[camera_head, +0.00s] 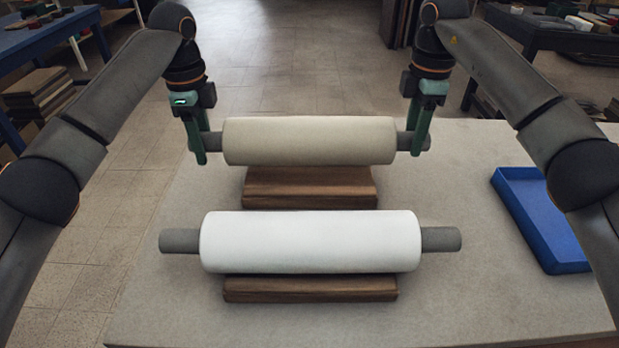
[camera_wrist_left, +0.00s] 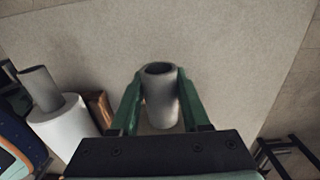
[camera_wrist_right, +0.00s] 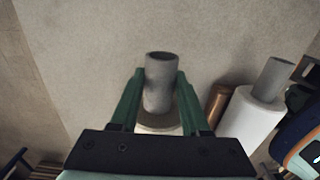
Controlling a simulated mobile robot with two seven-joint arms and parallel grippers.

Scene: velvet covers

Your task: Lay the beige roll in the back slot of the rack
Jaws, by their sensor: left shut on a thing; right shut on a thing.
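The beige roll (camera_head: 309,141) lies level across the back of the table, with a grey core end sticking out on each side. My left gripper (camera_head: 198,147) is shut on its left core end, which shows between the fingers in the left wrist view (camera_wrist_left: 161,98). My right gripper (camera_head: 419,143) is shut on its right core end, also between the fingers in the right wrist view (camera_wrist_right: 159,82). The rack shows as a back wooden block (camera_head: 310,190) and a front wooden block (camera_head: 310,290). The beige roll is at the back block; I cannot tell whether it touches.
A white roll (camera_head: 310,241) lies on the front block, close in front of the beige roll. A blue tray (camera_head: 543,225) sits at the right of the grey table (camera_head: 480,290). The table is bare at the left and front right.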

